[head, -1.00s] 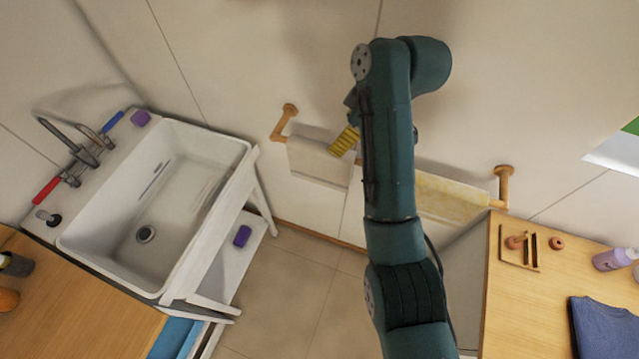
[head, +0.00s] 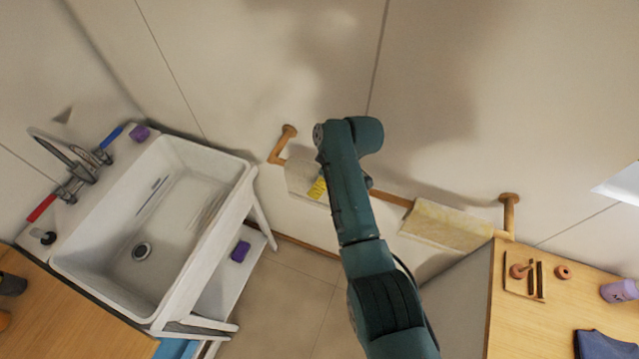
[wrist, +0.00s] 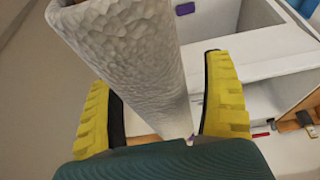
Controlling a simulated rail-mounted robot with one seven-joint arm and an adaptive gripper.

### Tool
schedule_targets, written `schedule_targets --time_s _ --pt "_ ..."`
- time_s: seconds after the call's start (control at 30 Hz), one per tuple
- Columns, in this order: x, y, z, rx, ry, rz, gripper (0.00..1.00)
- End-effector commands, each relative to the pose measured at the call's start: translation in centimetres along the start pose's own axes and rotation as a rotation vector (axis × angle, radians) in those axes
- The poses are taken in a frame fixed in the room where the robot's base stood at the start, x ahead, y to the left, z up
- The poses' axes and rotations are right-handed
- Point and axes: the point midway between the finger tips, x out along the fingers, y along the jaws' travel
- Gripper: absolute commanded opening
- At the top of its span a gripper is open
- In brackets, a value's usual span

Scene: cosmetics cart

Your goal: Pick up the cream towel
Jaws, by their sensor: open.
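A pale off-white towel (head: 300,179) hangs over the left part of the wooden wall rail. A yellowish-cream towel (head: 445,226) hangs on the right part of the same rail. My gripper (head: 318,189) is at the off-white towel, partly hidden behind my arm in the head view. In the wrist view, my gripper (wrist: 157,78) is open, with one yellow finger on each side of a pale textured towel (wrist: 135,50). The towel runs between the fingers. Whether either finger touches it is unclear.
A white sink (head: 185,205) stands at the left, with a purple block (head: 241,251) on its lower shelf. A wooden counter (head: 503,325) is at the right, close to the right rail mount (head: 509,207). The wall is directly behind the rail.

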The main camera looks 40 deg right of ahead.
Motion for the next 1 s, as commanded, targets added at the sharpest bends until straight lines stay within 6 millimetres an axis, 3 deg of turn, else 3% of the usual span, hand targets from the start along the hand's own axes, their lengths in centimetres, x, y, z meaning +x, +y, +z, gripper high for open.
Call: schedule_targets --time_s 0.13,1.0 --pt "1.02 0.08 0.0 0.0 0.001 0.003 0.83" --pt "1.47 0.05 0.21 0.001 0.001 0.002 0.83"
